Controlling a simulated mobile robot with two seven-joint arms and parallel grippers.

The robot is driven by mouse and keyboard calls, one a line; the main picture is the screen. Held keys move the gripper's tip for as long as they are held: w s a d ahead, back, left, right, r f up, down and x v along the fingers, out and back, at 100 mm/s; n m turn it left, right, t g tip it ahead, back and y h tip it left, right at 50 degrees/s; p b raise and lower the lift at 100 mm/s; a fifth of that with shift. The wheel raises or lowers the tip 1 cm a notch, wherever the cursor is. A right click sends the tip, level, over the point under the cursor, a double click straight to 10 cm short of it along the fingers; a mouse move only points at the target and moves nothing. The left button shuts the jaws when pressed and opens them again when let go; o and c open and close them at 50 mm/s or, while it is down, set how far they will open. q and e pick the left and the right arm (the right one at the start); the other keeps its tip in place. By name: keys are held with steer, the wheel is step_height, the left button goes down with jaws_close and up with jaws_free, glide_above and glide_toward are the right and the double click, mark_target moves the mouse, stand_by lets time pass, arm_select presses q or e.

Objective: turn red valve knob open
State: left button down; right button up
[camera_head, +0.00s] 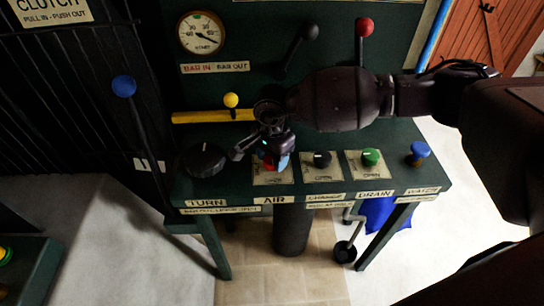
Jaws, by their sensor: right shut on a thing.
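The red valve knob (268,161) sits on the cream plate above the AIR label on the green console. Only a little of its red shows, with a patch of blue beside it. My right gripper (264,151) comes down over it from the right and is shut on it, its fingers hiding most of the knob. I cannot tell how far the knob is turned. My left gripper is not in view.
A black knob (322,160), a green knob (371,157) and a blue knob (419,151) stand to the right. A black dial (204,160) is at left. A yellow bar (200,117), levers and a gauge (201,33) are behind.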

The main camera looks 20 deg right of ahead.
steer(key=shift+r, duration=0.1)
steer(key=o, duration=0.9)
step_height(320, 180, up, 11)
steer(key=shift+f+p, duration=0.1)
steer(key=shift+p, duration=0.55)
